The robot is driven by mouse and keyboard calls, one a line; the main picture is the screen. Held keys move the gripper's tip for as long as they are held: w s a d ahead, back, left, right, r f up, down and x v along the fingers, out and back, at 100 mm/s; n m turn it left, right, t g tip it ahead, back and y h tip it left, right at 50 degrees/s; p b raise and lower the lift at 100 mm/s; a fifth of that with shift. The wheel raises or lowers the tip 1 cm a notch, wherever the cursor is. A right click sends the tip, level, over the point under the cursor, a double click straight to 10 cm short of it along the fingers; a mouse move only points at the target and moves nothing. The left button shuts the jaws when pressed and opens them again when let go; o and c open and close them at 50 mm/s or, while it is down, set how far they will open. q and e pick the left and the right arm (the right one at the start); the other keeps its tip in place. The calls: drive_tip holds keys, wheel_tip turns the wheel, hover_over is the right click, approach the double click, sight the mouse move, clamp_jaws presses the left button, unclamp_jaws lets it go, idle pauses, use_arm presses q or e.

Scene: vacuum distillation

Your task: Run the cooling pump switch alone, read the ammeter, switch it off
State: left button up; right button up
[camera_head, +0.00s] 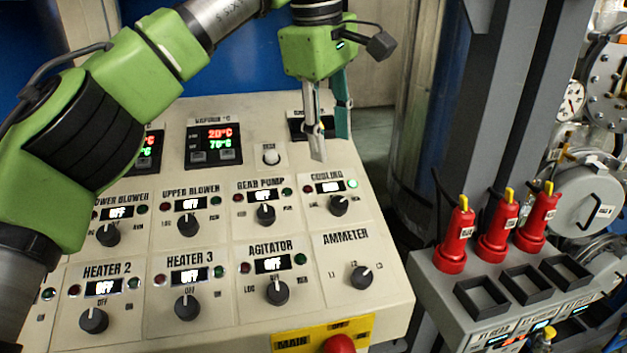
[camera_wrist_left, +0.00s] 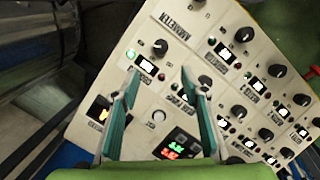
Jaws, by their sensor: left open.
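The cooling pump switch (camera_head: 338,206) is a black knob at the right of the sloped cream panel. The green lamp (camera_head: 352,184) above it is lit; its small display is too bright to read. The knob also shows in the left wrist view (camera_wrist_left: 160,47), beyond my fingertips. The ammeter selector (camera_head: 363,277) is a black knob below it. A dark meter display (camera_head: 298,127) at the panel's top is partly hidden by my gripper. My left gripper (camera_head: 330,146) is open and empty above the panel, with its fingers apart, clear of the cooling knob. My right gripper is not in view.
Neighbouring gear pump (camera_head: 266,214) and agitator (camera_head: 277,292) knobs sit left, with displays reading OFF. A red main button (camera_head: 339,345) is at the front edge. Several red plugs (camera_head: 453,240) stand on a grey box to the right. A grey post (camera_head: 457,130) rises behind.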

use_arm(q)
drive_tip(key=d, duration=0.1)
drive_tip(key=p, duration=0.1)
hover_over(341, 202)
drive_tip(key=s, duration=0.1)
drive_tip(key=f, duration=0.7)
drive_tip(key=shift+s+a+f, duration=0.2)
drive_tip(key=shift+a+f, duration=0.15)
drive_tip(key=shift+a, duration=0.05)
drive_tip(key=p+x, duration=0.1)
drive_tip(key=x, duration=0.3)
drive_tip(key=shift+w, duration=0.15)
drive_tip(key=shift+f, duration=0.4)
drive_tip(key=shift+d+f+p, duration=0.1)
drive_tip(key=shift+f+p, duration=0.2)
drive_tip(key=shift+f, duration=0.1)
drive_tip(key=shift+w, duration=0.1)
drive_tip(key=c, duration=1.1)
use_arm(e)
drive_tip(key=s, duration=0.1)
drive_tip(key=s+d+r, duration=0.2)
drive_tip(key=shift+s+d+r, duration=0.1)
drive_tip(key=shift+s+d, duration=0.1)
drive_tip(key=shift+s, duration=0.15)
